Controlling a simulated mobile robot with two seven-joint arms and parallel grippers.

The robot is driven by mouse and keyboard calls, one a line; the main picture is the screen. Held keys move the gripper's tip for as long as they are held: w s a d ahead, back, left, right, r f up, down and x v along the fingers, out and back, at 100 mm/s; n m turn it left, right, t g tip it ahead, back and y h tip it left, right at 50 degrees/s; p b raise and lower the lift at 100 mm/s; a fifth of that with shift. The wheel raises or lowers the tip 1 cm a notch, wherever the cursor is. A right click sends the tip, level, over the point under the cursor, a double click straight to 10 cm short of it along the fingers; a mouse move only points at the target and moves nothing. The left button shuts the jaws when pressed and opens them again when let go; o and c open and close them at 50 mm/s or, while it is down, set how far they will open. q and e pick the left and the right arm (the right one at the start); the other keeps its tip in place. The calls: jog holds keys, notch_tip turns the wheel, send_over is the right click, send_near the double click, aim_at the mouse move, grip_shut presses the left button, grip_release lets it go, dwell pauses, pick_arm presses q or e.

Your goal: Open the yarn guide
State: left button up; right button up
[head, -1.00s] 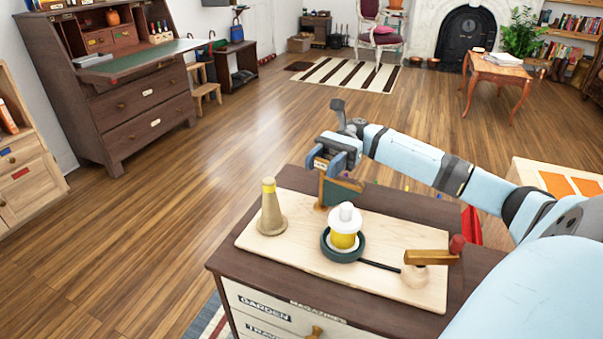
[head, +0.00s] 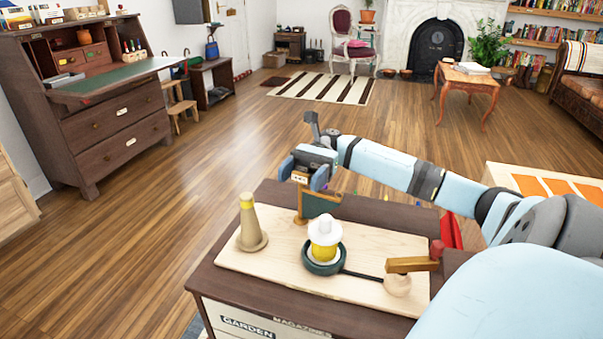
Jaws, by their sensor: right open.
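A pale wooden board (head: 385,246) on a dark-topped cabinet carries the parts. At its back edge stands a small green panel with a wooden post (head: 318,205); I cannot tell for sure which part is the yarn guide. A tan cone with a yellow top (head: 251,225) is at the left. A white-and-yellow piece (head: 324,238) sits in a dark green dish (head: 324,267) with a black rod. A wooden arm with a red knob (head: 412,264) rests on a round base at the right. My right gripper (head: 301,176) is open and empty, just behind and above the green panel. My left gripper is out of view.
The cabinet's dark top (head: 205,283) surrounds the board. A red thing (head: 451,231) is behind its right side. A writing desk (head: 110,115) stands at the left, a small table (head: 465,85) far back. The wooden floor between is clear.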

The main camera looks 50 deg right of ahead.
jog(key=shift+w+d, duration=0.15)
jog(key=shift+d, duration=0.35)
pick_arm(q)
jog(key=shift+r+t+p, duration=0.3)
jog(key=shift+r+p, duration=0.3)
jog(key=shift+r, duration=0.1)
pick_arm(e)
jog(key=v, duration=1.2)
jog(key=shift+d, duration=0.4)
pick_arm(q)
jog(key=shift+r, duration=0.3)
pick_arm(e)
jog(key=shift+w, duration=0.1)
